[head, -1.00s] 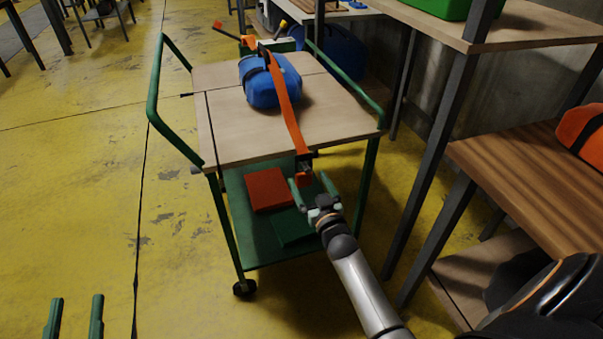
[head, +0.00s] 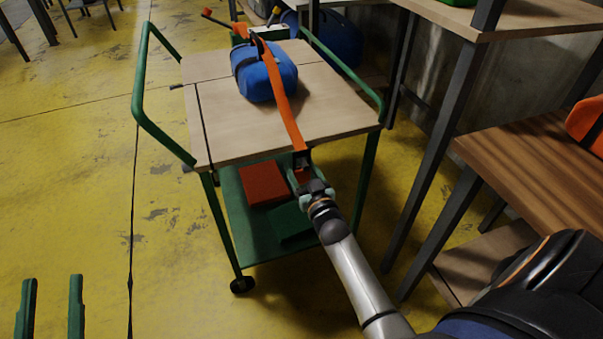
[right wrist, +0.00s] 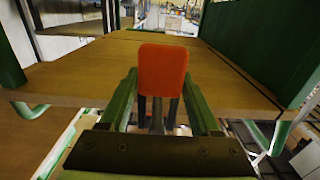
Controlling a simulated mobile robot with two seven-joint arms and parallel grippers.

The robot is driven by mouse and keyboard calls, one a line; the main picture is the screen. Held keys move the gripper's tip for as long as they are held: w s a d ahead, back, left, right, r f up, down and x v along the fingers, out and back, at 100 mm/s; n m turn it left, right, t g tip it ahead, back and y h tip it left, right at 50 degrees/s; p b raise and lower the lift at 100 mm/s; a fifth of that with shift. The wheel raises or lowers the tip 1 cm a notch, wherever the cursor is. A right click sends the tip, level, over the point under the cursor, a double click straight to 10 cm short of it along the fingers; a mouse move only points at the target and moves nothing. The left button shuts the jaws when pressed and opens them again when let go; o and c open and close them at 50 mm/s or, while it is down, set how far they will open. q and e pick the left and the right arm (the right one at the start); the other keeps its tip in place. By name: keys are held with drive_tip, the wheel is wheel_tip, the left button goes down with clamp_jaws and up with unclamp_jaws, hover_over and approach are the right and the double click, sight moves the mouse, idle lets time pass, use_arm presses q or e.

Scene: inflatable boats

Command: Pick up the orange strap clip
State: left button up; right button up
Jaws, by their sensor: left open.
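The orange strap clip (right wrist: 163,70) faces the right wrist camera, with dark prongs below its orange plate. My left gripper (head: 52,281) is open and empty at the lower left, far from the cart.
The strap runs over a blue bundle (head: 266,76) on the wooden top of a green cart (head: 230,128). A red box (head: 263,183) and a green box (head: 291,223) lie on its lower shelf. A wooden table (head: 530,170) stands at right. Yellow floor (head: 80,180) is open at left.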

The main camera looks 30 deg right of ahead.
clamp_jaws()
idle(0.5)
